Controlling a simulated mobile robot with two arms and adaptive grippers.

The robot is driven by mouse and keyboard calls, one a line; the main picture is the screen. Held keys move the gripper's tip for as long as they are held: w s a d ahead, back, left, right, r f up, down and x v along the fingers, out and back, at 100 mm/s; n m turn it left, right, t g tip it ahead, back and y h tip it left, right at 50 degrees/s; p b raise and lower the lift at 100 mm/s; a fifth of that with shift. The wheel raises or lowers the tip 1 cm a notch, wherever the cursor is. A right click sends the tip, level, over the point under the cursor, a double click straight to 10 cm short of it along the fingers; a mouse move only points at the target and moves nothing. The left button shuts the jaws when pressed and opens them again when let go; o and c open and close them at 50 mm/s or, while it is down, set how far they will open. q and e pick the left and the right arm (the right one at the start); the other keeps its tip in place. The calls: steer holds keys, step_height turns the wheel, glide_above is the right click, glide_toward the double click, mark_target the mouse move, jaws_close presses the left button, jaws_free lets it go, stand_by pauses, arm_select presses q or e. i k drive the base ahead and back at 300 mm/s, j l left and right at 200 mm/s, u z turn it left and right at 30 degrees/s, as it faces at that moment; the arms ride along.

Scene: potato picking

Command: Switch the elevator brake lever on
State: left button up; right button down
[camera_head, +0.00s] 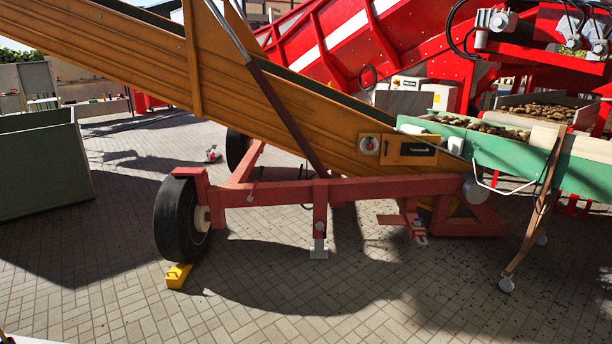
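The elevator (290,112) is a long orange-brown conveyor that slopes down from upper left to the right. It rests on a red wheeled frame (270,192) with a black tyre (177,222) at the left. Small red and grey metal parts (414,222) hang at the frame's right part, near the ground. I cannot tell for sure which part is the brake lever, or its position. A round red switch (369,145) and a dark panel with an orange border (409,150) are on the elevator's side.
A yellow wheel chock (179,276) lies against the tyre. A green container (42,165) stands at the left. A green conveyor (590,172) with potatoes is at the right, on a slanted leg (535,215). Red machinery (345,40) fills the back. The paved foreground is clear.

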mark_target(250, 198)
steer(key=i+u, duration=0.1)
steer(key=i, duration=0.35)
steer(key=i+l+u, duration=0.1)
steer(key=i, duration=0.35)
steer(key=i+l+u, duration=0.1)
steer(key=i, duration=0.3)
steer(key=i+l+u, duration=0.1)
steer(key=i+l, duration=0.2)
steer(key=i, duration=0.15)
steer(key=i+l+u, duration=0.1)
steer(key=i, duration=0.35)
steer(key=i+l+u, duration=1.2)
steer(key=l, duration=0.3)
